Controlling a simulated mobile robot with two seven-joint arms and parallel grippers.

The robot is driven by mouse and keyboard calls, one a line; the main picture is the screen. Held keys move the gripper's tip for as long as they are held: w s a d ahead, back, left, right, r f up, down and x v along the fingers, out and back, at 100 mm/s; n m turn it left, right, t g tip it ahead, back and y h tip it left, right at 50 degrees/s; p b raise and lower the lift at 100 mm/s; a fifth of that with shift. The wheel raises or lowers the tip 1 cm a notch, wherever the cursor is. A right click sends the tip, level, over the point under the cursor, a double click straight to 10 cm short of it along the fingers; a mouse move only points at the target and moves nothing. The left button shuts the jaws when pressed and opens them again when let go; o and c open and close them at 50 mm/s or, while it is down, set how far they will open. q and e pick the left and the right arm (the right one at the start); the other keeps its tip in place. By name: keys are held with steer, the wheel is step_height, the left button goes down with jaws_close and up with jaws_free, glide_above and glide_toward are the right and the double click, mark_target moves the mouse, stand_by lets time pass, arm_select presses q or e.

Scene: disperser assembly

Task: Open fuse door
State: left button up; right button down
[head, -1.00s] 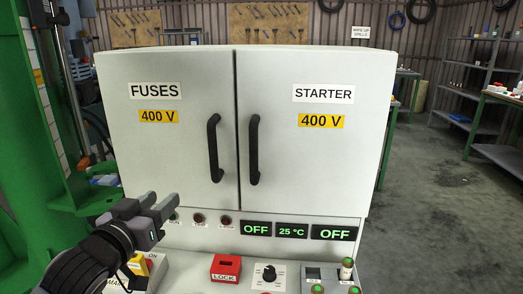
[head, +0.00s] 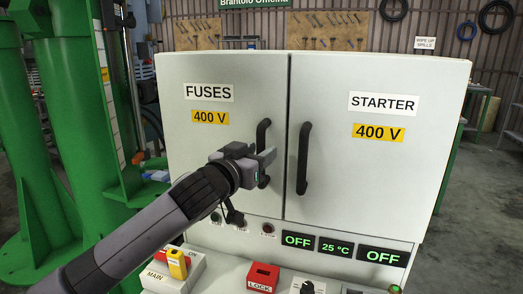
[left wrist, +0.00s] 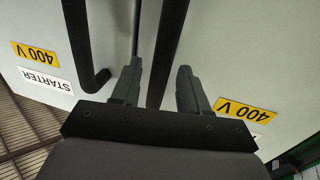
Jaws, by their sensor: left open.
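The fuse door (head: 225,150), labelled FUSES and 400 V, is the left door of a grey-white cabinet and is closed. Its black vertical handle (head: 263,133) is near the door's right edge, its middle partly hidden by my left gripper (head: 266,160). My left gripper is open at the handle. In the left wrist view, which is upside down, the fuse door handle (left wrist: 167,45) runs between the two open fingers (left wrist: 157,88). I cannot tell whether either finger touches it. My right gripper is not in view.
The closed starter door (head: 385,150) with its black handle (head: 303,160) is just to the right. Below are displays, a red LOCK block (head: 262,277), a dial and a yellow-red MAIN switch (head: 177,265). A green machine column (head: 70,130) stands at the left.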

arm_select(q)
steer(key=shift+x, duration=0.75)
jaws_close()
steer(key=shift+s, duration=0.1)
